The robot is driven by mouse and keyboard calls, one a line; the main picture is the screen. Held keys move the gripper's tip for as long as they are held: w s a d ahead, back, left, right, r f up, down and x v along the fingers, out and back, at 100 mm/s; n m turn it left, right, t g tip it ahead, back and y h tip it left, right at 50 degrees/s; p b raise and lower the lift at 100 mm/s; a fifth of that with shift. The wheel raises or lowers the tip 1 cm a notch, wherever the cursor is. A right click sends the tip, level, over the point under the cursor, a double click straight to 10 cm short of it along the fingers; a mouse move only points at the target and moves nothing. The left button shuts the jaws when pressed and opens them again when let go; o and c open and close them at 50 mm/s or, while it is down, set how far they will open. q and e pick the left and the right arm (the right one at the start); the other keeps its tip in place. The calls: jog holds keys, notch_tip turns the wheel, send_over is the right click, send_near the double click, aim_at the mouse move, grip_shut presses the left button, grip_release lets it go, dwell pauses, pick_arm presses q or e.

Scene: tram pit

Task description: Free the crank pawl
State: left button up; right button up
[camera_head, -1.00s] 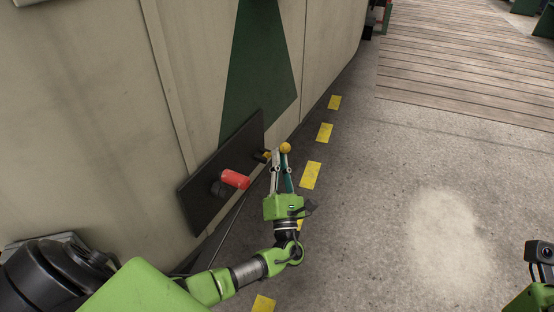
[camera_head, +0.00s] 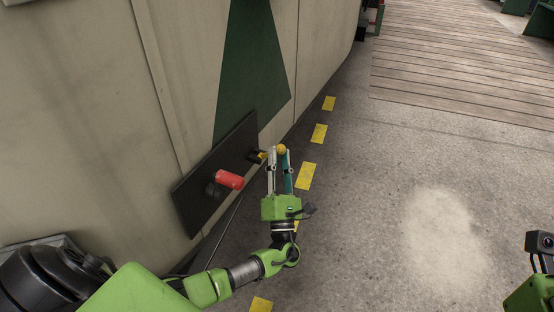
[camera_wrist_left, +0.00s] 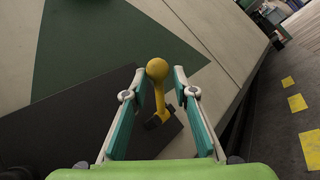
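The pawl is a yellow lever with a ball knob (camera_head: 282,149). It sticks out from the far end of a black plate (camera_head: 212,178) on the tram's side. It also shows in the left wrist view (camera_wrist_left: 158,72). My left gripper (camera_head: 279,152) is open, with its fingertips on either side of the knob. Small gaps show between the fingers and the knob in the left wrist view. The red crank handle (camera_head: 230,180) sits on the same plate, nearer to me. My right wrist's green housing and camera show at the lower right edge; its fingers are out of sight.
The beige tram wall (camera_head: 90,110) with a green stripe (camera_head: 250,75) stands on the left. Yellow floor marks (camera_head: 306,176) run alongside it. The concrete floor on the right is clear, with a pale patch (camera_head: 442,240). Wooden planks (camera_head: 450,60) lie farther back.

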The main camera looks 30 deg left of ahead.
pick_arm(q)
jog(key=v, duration=1.2)
jog(key=shift+w+f, duration=0.1)
